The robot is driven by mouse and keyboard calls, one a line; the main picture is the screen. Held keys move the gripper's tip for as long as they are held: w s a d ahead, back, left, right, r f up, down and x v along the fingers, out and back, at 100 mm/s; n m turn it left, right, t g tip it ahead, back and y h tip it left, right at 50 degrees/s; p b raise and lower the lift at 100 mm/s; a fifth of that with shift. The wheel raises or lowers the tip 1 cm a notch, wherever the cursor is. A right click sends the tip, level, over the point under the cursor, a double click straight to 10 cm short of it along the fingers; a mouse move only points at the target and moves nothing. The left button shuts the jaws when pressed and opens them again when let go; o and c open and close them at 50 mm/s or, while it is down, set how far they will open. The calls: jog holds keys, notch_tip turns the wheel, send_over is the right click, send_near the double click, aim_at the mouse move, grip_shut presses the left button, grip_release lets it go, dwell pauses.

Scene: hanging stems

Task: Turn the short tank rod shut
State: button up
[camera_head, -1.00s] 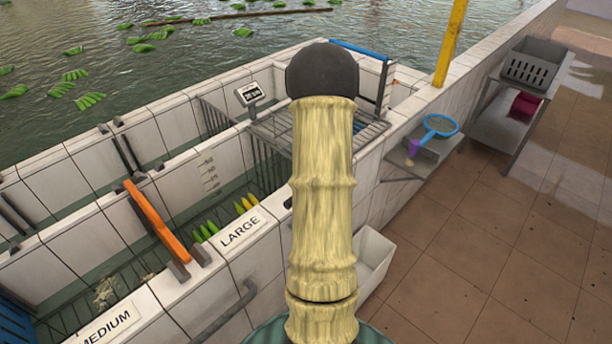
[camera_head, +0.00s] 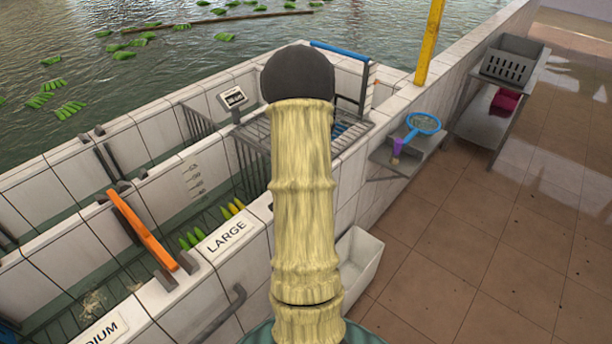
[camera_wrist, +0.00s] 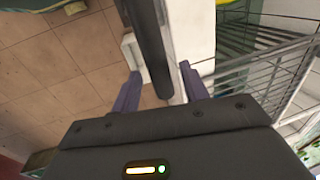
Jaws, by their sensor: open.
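My gripper (camera_wrist: 160,71) is open in the wrist view, with its two purple fingers apart. A dark round bar (camera_wrist: 150,50) shows in the gap between the fingers; I cannot tell if it touches them or what it belongs to. In the head view my gripper is hidden. Dark rods (camera_head: 107,162) lean at the left tank wall, and an orange bar (camera_head: 142,229) with dark ends spans two tank walls. I cannot tell which one is the short tank rod.
Tiled tanks bear a LARGE label (camera_head: 227,236). A wire rack (camera_head: 257,135) stands by a small scale (camera_head: 233,97). To the right are a shelf with a blue net (camera_head: 423,123), a white bin (camera_head: 358,268) and a grey crate (camera_head: 514,60). The tiled floor is clear.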

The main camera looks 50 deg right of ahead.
jog(key=s+r+b, duration=0.1)
jog(key=r, duration=0.7)
jog(key=s+r+b, duration=0.1)
jog(key=s+r, duration=0.1)
jog(key=r, duration=0.7)
jog(key=shift+s, duration=0.25)
